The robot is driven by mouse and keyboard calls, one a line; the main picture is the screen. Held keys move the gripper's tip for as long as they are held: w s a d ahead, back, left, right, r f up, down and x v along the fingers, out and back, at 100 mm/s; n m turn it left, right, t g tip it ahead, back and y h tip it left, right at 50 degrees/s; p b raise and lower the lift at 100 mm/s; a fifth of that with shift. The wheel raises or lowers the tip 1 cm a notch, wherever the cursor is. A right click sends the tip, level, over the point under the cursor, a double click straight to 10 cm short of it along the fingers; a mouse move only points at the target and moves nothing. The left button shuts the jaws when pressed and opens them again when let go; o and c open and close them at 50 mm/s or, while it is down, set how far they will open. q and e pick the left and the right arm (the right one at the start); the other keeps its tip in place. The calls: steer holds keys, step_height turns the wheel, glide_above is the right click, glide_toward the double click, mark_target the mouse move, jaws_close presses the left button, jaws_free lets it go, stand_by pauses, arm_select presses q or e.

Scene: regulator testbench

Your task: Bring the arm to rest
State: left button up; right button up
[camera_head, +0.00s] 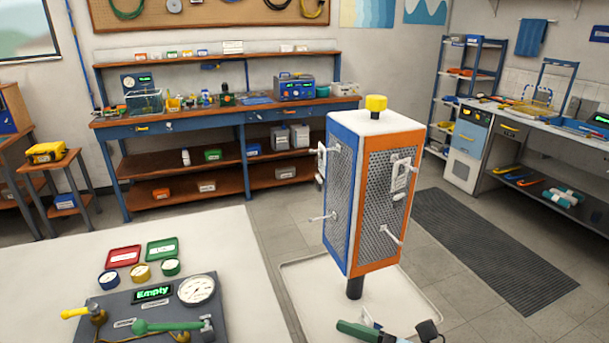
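Neither my left nor my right gripper shows in the head view, and I cannot make out either arm. On the white table (200,245) at the lower left stands a dark test panel (222,331). It carries a display (153,293) reading "Empty", a large white-faced gauge (196,290), a yellow-handled brass fitting (90,314) and a green-handled part (165,326). The panel's lower part is cut off by the picture edge.
A blue-and-orange perforated tower (372,200) with hooks stands over a white tray (300,290). A dark green tool (358,331) is partly cut off below it. Small gauges (140,273), a red tray (123,256) and a green tray (162,249) lie behind the panel.

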steer(key=s+f+n+t+h, duration=0.3)
steer(key=s+f+n, duration=0.2)
steer(key=f+n, duration=0.9)
steer(key=s+d+f+n+g+h, duration=0.2)
steer(key=s+d+f+n+h, duration=0.8)
steer(key=s+d+f+n, duration=0.4)
steer(key=shift+s+d+f+h, duration=0.25)
steer(key=shift+s+f+h, duration=0.15)
steer(key=shift+s+f, duration=0.3)
steer(key=shift+r, duration=0.1)
